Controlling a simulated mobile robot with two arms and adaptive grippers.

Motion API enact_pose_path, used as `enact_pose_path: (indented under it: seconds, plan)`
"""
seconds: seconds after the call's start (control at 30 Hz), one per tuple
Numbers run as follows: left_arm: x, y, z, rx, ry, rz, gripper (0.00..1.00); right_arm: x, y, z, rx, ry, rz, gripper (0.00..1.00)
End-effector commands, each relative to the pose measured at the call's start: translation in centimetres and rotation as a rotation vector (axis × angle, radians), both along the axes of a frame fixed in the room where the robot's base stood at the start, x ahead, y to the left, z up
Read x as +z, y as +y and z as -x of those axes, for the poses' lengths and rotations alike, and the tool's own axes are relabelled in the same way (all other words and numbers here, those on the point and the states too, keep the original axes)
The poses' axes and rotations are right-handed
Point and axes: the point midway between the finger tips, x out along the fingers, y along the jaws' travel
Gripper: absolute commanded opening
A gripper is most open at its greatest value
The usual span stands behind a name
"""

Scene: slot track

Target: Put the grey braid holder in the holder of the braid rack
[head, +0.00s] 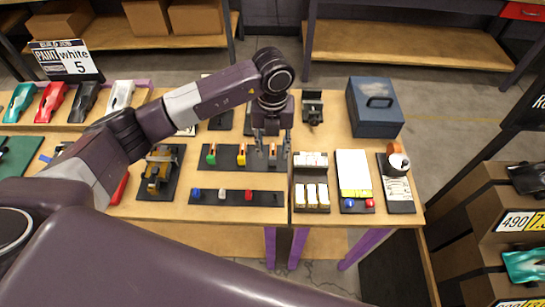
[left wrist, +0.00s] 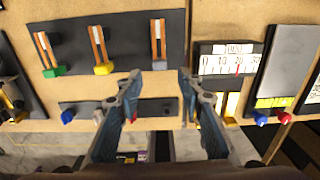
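The grey braid holder (left wrist: 160,65) has a copper-coloured strip in the left wrist view. It is the rightmost of three upright holders on the dark braid rack (left wrist: 131,30), with a yellow one (left wrist: 103,68) and a green one (left wrist: 50,71) to its left. In the head view, the grey holder (head: 272,158) is partly under my left gripper (head: 272,138). Whether the grey holder is fully seated is unclear. My right gripper is out of view.
A dark strip (head: 270,198) with blue, white and red pieces lies in front of the rack. A block with a white scale (head: 311,159) and a yellow-and-white card (head: 352,163) stand close on the right. A blue box (head: 374,107) sits at the back right.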

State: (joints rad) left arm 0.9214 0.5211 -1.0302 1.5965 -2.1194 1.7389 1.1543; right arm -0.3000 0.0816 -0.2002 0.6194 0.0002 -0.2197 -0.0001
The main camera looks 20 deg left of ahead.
Motion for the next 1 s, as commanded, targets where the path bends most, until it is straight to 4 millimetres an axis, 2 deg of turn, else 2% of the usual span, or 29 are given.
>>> enact_pose_path:
  seconds: [0.1,0.33,0.5,1.0]
  plan:
    - [2.7,0.0,-0.1,0.000,-0.003,0.000,0.35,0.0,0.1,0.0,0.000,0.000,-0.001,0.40]
    - [6.0,0.1,-0.1,0.001,-0.002,-0.001,0.35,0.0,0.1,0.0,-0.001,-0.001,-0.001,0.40]
    - [6.7,0.1,0.0,0.001,0.002,-0.002,0.35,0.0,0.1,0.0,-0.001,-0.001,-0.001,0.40]
    - [6.7,0.1,0.0,0.001,0.001,-0.001,0.35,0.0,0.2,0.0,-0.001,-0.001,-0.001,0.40]
